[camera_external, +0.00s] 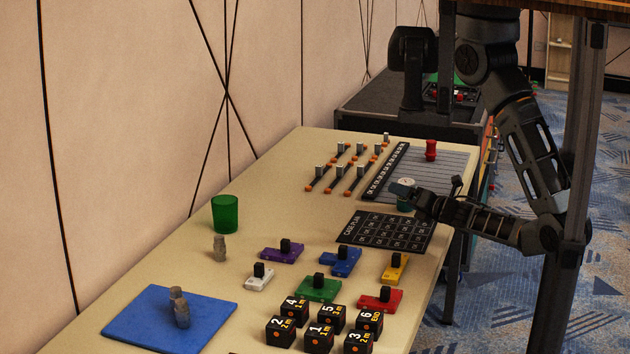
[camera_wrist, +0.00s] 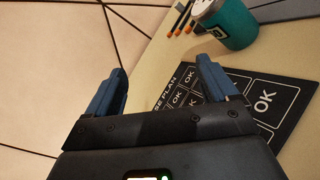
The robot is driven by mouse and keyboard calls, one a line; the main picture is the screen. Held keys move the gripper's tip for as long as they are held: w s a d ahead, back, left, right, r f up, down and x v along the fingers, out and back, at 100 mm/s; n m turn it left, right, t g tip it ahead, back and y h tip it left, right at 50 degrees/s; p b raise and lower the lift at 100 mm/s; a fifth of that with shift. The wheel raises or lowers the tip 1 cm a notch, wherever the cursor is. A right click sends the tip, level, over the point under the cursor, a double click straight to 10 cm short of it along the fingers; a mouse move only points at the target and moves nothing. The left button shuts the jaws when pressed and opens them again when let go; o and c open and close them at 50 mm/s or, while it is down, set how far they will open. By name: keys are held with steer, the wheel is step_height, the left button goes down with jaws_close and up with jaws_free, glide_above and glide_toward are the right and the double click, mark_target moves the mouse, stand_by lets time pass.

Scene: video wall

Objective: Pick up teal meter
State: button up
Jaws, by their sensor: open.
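The teal meter (camera_wrist: 233,24) is a teal cylinder with a pale metallic top. In the wrist view it stands at the upper right, beyond and to the right of my right finger, not between the fingers. In the external view the teal meter (camera_external: 403,207) is near the table's right side, partly hidden by my gripper (camera_external: 402,191). In the wrist view my gripper (camera_wrist: 160,72) is open, with its two blue fingers apart and nothing between them.
The black case plan board (camera_external: 385,231) lies close to the meter. A red piece (camera_external: 431,150) stands on the grey striped panel (camera_external: 452,168) behind. Several coloured blocks, black numbered cubes (camera_external: 319,337), a green cup (camera_external: 225,214) and a blue mat (camera_external: 140,325) occupy the nearer table.

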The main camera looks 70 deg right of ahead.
steer(key=d+n, duration=0.2)
steer(key=s+d+f+n+h, duration=0.1)
steer(key=d+n, duration=0.2)
steer(key=d+f+n+h+p, duration=0.1)
steer(key=d+n, duration=0.1)
steer(key=d, duration=0.1)
steer(key=shift+s+n+g, duration=0.25)
steer(key=shift+n+g, duration=0.05)
steer(key=shift+g, duration=0.1)
steer(key=p+x, duration=0.2)
steer(key=x, duration=0.4)
steer(key=shift+d+r+p, duration=0.1)
steer(key=shift+d+p, duration=0.2)
steer(key=shift+p, duration=0.05)
steer(key=shift+w+d, duration=0.4)
steer(key=shift+w, duration=0.1)
steer(key=c, duration=1.2)
steer(key=shift+o, duration=0.2)
